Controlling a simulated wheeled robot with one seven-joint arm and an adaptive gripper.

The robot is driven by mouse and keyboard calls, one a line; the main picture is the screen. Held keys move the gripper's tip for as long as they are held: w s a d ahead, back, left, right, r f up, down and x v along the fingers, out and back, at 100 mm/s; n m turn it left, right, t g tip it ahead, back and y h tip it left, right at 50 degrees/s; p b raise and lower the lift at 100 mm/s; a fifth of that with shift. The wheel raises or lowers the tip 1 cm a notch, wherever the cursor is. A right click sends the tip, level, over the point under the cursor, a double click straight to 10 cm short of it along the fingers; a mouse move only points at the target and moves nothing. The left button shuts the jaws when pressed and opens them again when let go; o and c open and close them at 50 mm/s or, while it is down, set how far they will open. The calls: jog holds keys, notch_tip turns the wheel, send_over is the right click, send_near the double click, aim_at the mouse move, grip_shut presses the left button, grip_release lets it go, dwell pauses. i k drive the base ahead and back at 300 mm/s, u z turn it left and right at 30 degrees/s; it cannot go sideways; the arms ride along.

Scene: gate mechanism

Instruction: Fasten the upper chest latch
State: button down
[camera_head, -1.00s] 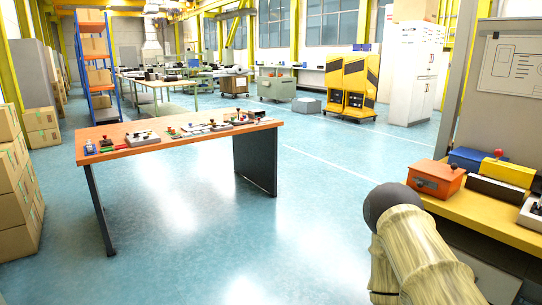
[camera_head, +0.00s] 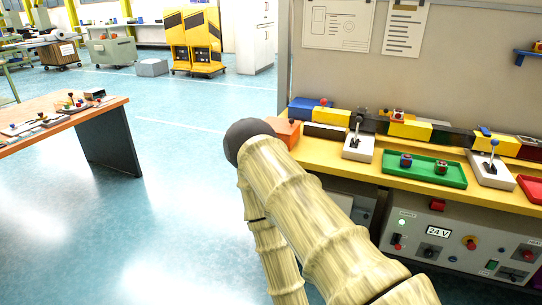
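I cannot pick out a chest with an upper latch for certain in the head view. Several coloured boxes stand along the yellow workbench (camera_head: 395,179) on the right: an orange box (camera_head: 287,132) partly behind my arm, a blue box (camera_head: 304,108), a yellow block (camera_head: 333,116) and a black block (camera_head: 325,132). Further right is another yellow box (camera_head: 410,129) with a small red-and-white part on top. Any latches are too small to tell. My bamboo-patterned arm with a dark round joint crosses the lower middle; my gripper is not in view.
White lever units (camera_head: 357,150) and a green tray (camera_head: 423,180) with two small parts stand on the bench. Below is a control panel (camera_head: 408,250) reading 24 V. An upright board (camera_head: 440,70) backs the bench. A wooden table (camera_head: 60,128) stands left, with open floor between.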

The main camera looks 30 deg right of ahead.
aim_at(365, 216)
jog(key=z, duration=1.35)
